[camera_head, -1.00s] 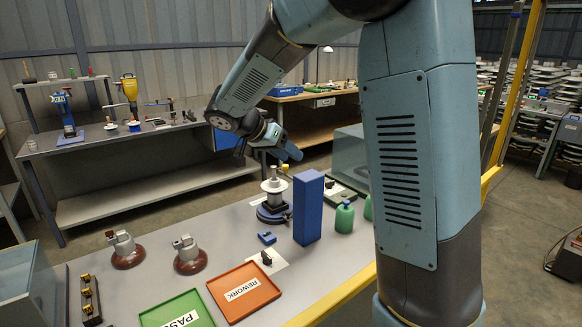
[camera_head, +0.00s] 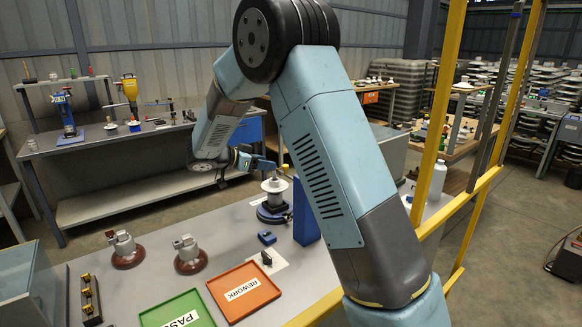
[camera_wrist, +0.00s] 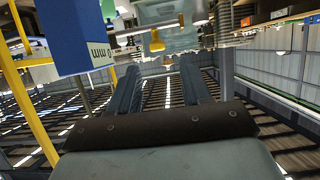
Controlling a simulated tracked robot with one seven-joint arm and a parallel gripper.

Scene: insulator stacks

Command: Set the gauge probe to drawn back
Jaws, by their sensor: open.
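The gauge appears to be the stand at the far end of the bench. It has a round dark-blue base (camera_head: 272,213) and a white insulator (camera_head: 274,187) on it, with a tall blue block (camera_head: 306,215) beside it, partly behind my arm.
An orange REWORK tray (camera_head: 262,294) and a green PASS tray (camera_head: 165,312) lie at the front. Two brown-based insulators (camera_head: 126,258) (camera_head: 189,262) stand left. A small blue piece (camera_head: 267,238) lies near the stand. A yellow rail (camera_head: 425,130) stands right.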

